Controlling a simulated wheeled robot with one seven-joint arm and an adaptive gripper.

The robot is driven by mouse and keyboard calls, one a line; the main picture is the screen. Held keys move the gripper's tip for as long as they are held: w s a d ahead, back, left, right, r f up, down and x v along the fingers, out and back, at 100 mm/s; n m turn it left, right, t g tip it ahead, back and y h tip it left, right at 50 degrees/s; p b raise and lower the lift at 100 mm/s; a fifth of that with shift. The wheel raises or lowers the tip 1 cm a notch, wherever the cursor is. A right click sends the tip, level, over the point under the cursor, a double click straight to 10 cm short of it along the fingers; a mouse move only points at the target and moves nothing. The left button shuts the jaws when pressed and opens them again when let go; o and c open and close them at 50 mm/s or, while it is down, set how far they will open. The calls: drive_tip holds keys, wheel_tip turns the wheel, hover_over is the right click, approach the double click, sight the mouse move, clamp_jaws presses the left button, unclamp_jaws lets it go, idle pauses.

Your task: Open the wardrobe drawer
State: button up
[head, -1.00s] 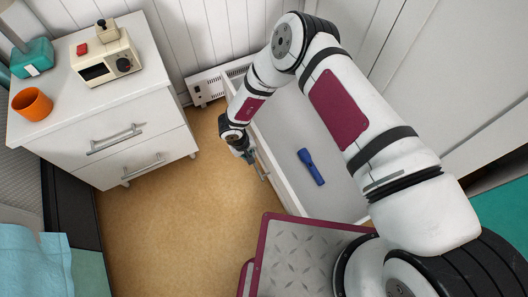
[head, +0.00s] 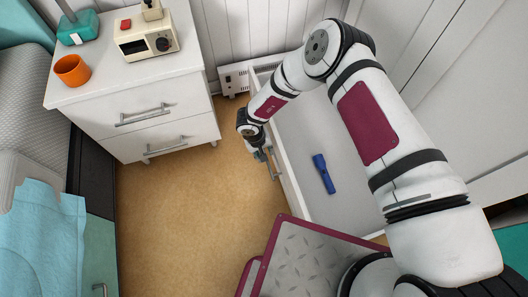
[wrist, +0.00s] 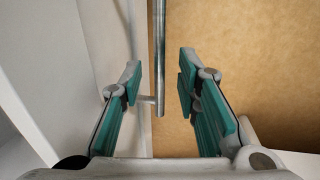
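The white wardrobe drawer (head: 345,205) stands well out from the wardrobe on the right in the head view, its inside showing. A blue flashlight (head: 324,174) lies in it. My gripper (head: 264,155) is at the outer face of the drawer front, at the metal bar handle (head: 274,168). In the wrist view, the handle (wrist: 159,50) runs between my two teal-padded fingers, with a gap on both sides. The fingers are open and not closed on the bar.
A white nightstand (head: 160,128) with an orange cup (head: 72,70) and a cream appliance (head: 145,40) stands at the left. A bed with a blue cloth (head: 45,235) is at the lower left. Brown floor (head: 190,220) is clear between nightstand and drawer.

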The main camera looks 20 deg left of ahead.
wheel_tip(320, 180, up, 12)
drive_tip(key=s+a, duration=0.1)
drive_tip(key=a, duration=0.1)
drive_tip(key=shift+s+f, duration=0.15)
drive_tip(key=shift+s, duration=0.05)
idle(0.7)
